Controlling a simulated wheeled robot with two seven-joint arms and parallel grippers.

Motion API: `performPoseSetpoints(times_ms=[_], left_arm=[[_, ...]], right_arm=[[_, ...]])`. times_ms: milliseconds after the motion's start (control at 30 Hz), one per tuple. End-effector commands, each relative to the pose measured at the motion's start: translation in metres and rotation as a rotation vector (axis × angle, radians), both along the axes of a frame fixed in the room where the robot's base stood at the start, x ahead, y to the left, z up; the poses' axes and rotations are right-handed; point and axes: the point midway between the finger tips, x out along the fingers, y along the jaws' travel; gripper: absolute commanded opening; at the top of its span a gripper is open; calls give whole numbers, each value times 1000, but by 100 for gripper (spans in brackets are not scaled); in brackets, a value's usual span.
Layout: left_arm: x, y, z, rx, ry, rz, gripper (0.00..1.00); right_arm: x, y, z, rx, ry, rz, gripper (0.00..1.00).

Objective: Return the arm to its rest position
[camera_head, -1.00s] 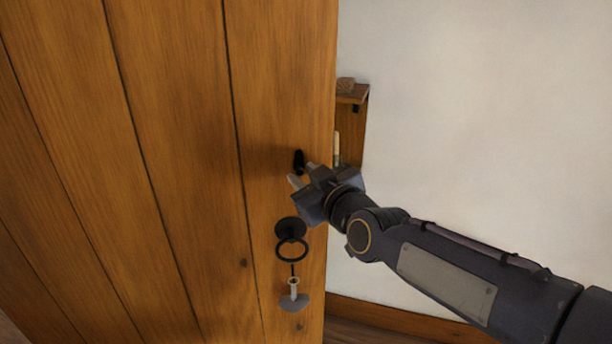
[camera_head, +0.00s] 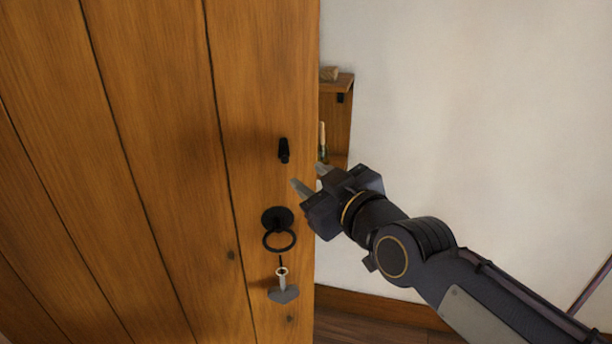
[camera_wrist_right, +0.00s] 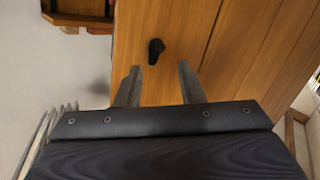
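My right gripper (camera_head: 309,179) is in front of the right edge of a wooden plank door (camera_head: 165,170), at the end of my right arm, which comes in from the lower right. Its two fingers are apart with nothing between them, and they also show in the right wrist view (camera_wrist_right: 158,85). A small black knob or peg (camera_head: 284,150) is on the door, up and left of the fingertips and apart from them. In the right wrist view this black piece (camera_wrist_right: 155,50) lies beyond the fingers. My left gripper is not in view.
A black ring handle (camera_head: 279,238) is on the door below the gripper, with a grey tag-like item (camera_head: 283,289) hanging under it. A small wooden wall shelf (camera_head: 337,110) stands just behind the door edge. The white wall (camera_head: 470,110) on the right is bare.

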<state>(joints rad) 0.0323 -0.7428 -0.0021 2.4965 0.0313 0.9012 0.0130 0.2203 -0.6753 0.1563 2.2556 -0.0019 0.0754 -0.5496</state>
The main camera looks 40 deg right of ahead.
Motion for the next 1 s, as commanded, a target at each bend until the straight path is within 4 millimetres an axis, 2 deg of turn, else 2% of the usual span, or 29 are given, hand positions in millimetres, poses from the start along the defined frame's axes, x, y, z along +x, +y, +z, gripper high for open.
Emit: performPoseSetpoints(times_ms=[467, 567, 667, 767, 800, 900, 1000], left_arm=[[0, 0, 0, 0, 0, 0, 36], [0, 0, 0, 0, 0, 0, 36], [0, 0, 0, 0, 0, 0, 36], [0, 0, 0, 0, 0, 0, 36], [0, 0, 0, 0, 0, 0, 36], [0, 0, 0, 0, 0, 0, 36], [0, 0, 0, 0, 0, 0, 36]], right_arm=[[-1, 0, 0, 1, 0, 0, 35], [-1, 2, -5, 15, 17, 5, 35], [-8, 10, -34, 99, 115, 28, 35], [-26, 26, -84, 249, 303, 56, 35], [-37, 35, -106, 317, 391, 65, 35], [-68, 54, -153, 466, 606, 67, 35], [-99, 70, -187, 576, 788, 54, 35]])
